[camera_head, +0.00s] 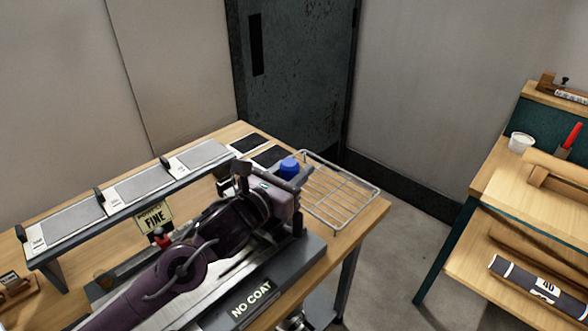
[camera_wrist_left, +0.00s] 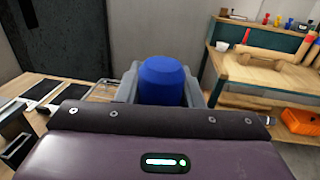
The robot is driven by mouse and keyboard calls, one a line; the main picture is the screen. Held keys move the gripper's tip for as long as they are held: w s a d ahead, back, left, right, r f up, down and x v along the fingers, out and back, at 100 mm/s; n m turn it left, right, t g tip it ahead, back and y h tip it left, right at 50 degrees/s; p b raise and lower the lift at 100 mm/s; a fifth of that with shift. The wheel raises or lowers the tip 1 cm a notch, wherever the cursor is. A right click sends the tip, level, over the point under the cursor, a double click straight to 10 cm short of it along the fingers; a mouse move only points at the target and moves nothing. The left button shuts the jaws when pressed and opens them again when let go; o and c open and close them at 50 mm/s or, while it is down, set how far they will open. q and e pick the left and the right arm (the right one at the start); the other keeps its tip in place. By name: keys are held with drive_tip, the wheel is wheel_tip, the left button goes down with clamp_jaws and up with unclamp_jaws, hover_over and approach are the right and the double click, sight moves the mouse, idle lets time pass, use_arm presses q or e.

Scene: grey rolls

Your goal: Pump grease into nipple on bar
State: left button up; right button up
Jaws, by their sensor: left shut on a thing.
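My left gripper (camera_head: 287,171) is shut on a blue cylindrical thing (camera_head: 289,168), whose rounded top shows above the grey fingers. In the left wrist view the blue thing (camera_wrist_left: 164,82) stands between the two fingers. It may be part of a grease pump, but I cannot tell. The purple arm lies across the bench apparatus (camera_head: 283,262), which has a dark base labelled "NO COAT", and hides much of it. I cannot make out the bar or its nipple for certain. My right gripper is not in view.
A wire rack (camera_head: 345,196) lies at the bench's right end, just beyond the gripper. A raised shelf (camera_head: 60,262) with grey plates runs along the back. A second wooden bench (camera_head: 505,185) with a white cup (camera_head: 521,142) stands right, across open floor (camera_head: 415,245).

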use_arm(q)
drive_tip(key=shift+f, duration=0.3)
idle(0.4)
drive_tip(key=shift+r, duration=0.75)
drive_tip(key=shift+b, duration=0.3)
idle(0.7)
drive_tip(key=shift+f+b, duration=0.75)
drive_tip(key=shift+b, duration=0.1)
idle(0.9)
drive_tip(key=shift+r, duration=0.15)
drive_tip(key=shift+r+p, duration=0.3)
drive_tip(key=shift+r, duration=0.35)
